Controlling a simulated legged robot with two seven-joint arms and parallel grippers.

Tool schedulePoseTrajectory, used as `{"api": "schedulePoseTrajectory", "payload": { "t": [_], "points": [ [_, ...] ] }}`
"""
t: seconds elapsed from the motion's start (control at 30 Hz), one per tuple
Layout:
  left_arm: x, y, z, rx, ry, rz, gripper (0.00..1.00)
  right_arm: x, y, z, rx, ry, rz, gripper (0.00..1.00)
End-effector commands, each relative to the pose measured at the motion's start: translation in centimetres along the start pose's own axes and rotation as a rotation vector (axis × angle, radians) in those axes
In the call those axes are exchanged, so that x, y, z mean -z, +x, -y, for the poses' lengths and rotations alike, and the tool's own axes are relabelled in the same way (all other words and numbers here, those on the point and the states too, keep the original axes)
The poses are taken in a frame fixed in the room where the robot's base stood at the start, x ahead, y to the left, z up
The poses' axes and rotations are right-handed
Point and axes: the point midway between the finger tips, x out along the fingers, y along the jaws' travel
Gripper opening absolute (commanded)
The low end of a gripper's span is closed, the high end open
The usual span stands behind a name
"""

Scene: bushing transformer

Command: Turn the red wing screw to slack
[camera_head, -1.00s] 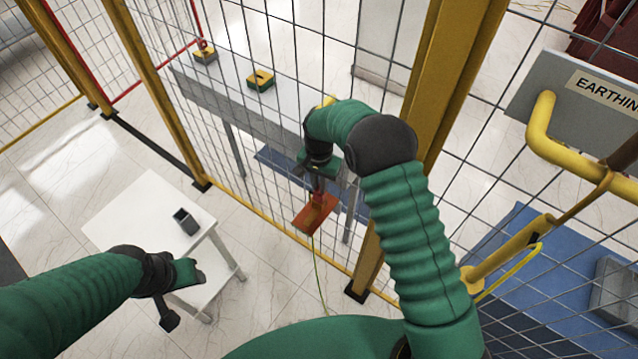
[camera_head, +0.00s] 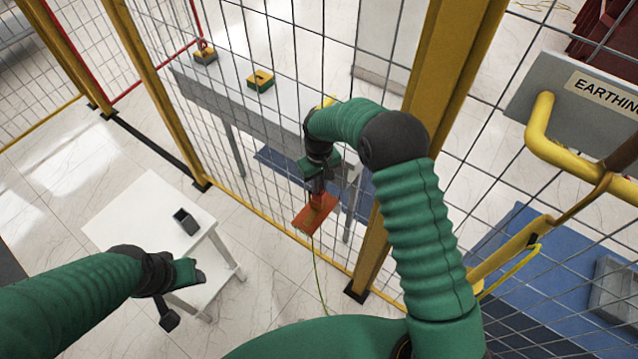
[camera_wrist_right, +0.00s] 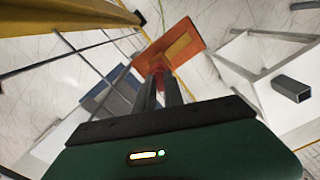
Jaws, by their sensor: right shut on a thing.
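My right gripper (camera_head: 318,187) reaches down in front of the mesh fence, shut on a red part at the top of an orange-red plate. I take this red part (camera_wrist_right: 150,67) to be the red wing screw; the fingers hide most of it. The orange-red plate (camera_head: 315,214) hangs just below the fingertips, tilted. In the right wrist view the fingers (camera_wrist_right: 163,92) are close together at the red part, and the plate (camera_wrist_right: 172,50) shows a yellowish patch. My left gripper (camera_head: 190,274) is beside the small white table; its jaws are too unclear to judge.
A white table (camera_head: 140,215) at left holds a dark open box (camera_head: 186,221). Yellow posts (camera_head: 430,110) and mesh fence stand close around my right arm. Behind the mesh, a grey bench (camera_head: 225,90) carries yellow-green blocks (camera_head: 261,80). A yellow-green wire (camera_head: 318,270) hangs below the plate.

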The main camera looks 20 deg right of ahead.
Motion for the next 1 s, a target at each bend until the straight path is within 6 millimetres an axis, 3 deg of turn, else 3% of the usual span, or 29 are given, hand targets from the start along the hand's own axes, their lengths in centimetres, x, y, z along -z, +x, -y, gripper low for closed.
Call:
{"api": "schedulePoseTrajectory", "payload": {
  "t": [0.5,1.0],
  "points": [
    [0.07,-0.30,0.00,0.000,0.000,0.000,0.52,0.15,-0.12,0.02,-0.001,-0.348,-0.005,0.00],
    [0.09,-0.37,0.00,0.000,0.000,0.000,0.52,0.13,-0.09,0.07,0.000,-0.448,-0.005,0.00]
  ]
}}
